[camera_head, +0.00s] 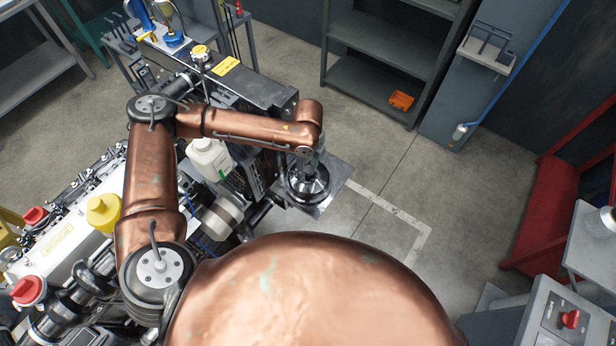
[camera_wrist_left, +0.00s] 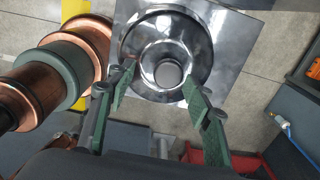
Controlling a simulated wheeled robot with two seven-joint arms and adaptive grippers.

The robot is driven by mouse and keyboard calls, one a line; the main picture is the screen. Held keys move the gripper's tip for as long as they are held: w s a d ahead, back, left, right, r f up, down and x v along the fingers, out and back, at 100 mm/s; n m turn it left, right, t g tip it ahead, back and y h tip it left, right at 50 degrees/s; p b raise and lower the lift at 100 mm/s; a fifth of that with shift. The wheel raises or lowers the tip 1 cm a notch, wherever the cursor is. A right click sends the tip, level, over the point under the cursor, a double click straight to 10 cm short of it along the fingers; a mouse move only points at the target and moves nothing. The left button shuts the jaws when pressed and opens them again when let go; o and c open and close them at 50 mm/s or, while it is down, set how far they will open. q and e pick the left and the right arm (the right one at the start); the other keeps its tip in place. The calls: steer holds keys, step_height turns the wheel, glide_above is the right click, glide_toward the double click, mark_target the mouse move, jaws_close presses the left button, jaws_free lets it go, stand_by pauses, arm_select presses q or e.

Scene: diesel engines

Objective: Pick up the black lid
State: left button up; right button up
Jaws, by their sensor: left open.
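A dark, glossy round piece that looks like the black lid (camera_head: 311,188) sits on a square metal plate (camera_head: 336,172) at the engine's right end. In the left wrist view the round lid (camera_wrist_left: 146,70) has a raised centre and shines silver-grey, lying on the same plate (camera_wrist_left: 232,40). In the head view the wrist hides part of the lid. My right gripper is not in view.
A white bottle (camera_head: 208,158) and the engine with a yellow cap (camera_head: 103,212) and red caps stand left of the lid. Grey shelves (camera_head: 385,45) with an orange box (camera_head: 401,100) stand at the back. A red bench (camera_head: 545,215) is at the right. Floor between is clear.

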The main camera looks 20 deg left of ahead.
mark_target(309, 169)
arm_select(q)
steer(key=w+f, duration=0.2)
steer(key=f, duration=0.1)
steer(key=shift+s+r, duration=0.15)
steer(key=shift+s, duration=0.25)
steer(key=shift+s+r, duration=0.2)
steer(key=shift+s, duration=0.1)
steer(key=shift+c, duration=0.7)
steer(key=shift+w+f, duration=0.2)
steer(key=shift+w, duration=0.2)
steer(key=c, duration=0.5)
steer(key=shift+s, duration=0.15)
steer(key=shift+c, duration=0.7)
steer(key=shift+s+r, duration=0.1)
steer(key=c, duration=0.3)
steer(key=shift+c, duration=0.8)
jaws_close()
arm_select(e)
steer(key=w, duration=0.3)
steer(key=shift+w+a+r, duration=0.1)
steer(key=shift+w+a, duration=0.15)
